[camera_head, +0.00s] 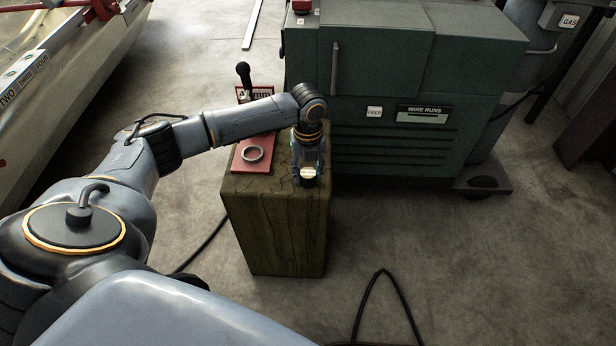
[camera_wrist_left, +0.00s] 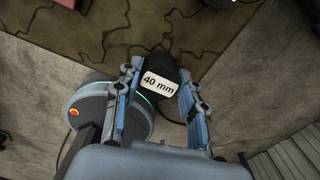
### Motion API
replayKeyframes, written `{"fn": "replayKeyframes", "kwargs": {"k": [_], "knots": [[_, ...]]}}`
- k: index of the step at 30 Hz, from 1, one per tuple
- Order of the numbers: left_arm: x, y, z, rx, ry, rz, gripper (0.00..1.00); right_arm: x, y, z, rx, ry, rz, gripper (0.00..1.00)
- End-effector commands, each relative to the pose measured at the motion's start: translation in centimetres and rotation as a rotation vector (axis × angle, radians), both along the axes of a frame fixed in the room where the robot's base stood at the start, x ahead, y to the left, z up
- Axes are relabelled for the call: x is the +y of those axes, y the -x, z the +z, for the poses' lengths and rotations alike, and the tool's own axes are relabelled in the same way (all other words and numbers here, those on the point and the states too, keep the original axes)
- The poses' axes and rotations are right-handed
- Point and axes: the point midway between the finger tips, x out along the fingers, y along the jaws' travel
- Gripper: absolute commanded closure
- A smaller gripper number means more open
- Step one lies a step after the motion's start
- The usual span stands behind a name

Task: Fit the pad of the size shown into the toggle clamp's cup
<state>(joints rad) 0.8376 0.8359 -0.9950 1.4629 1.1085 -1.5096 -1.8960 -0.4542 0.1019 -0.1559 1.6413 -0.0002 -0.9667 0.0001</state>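The pad (camera_head: 308,180) is a small dark round piece near the right front of the wooden block's top. In the left wrist view the pad (camera_wrist_left: 172,68) carries a white label reading "40 mm". My left gripper (camera_head: 308,172) points down at the pad. Its fingers stand apart, one on each side of the pad; whether they touch it is unclear. The red toggle clamp (camera_head: 243,80) with a black knob stands at the back left of the block. A grey ring (camera_head: 252,154), apparently the cup, lies on the red plate (camera_head: 250,168). My right gripper is out of view.
The wooden block (camera_head: 275,225) serves as the work surface. A green machine cabinet (camera_head: 420,90) stands close behind it on the right. Black cables (camera_head: 385,280) lie on the concrete floor. A boat-like hull (camera_head: 70,80) is at the far left.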

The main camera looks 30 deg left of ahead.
Motion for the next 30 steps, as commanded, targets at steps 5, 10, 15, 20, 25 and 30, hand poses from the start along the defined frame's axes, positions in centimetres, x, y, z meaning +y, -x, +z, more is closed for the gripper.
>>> {"fn": "replayKeyframes", "kwargs": {"k": [5,10,15,20,25,30], "knots": [[0.0,0.0,0.0,0.001,-0.001,0.001,0.92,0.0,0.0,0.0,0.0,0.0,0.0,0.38],[0.1,0.0,0.1,0.001,-0.001,0.001,0.92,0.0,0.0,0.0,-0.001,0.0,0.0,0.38],[0.1,-0.1,2.3,-0.002,-0.001,0.001,0.92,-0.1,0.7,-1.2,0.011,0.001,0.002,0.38],[0.1,-0.1,5.7,-0.004,-0.001,0.001,0.92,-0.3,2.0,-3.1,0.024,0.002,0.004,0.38],[0.0,-0.1,8.6,-0.001,0.0,0.001,0.92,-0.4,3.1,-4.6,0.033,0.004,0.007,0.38],[0.0,0.0,9.9,-0.001,-0.001,0.001,0.92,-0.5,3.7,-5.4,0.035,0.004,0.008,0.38]]}}
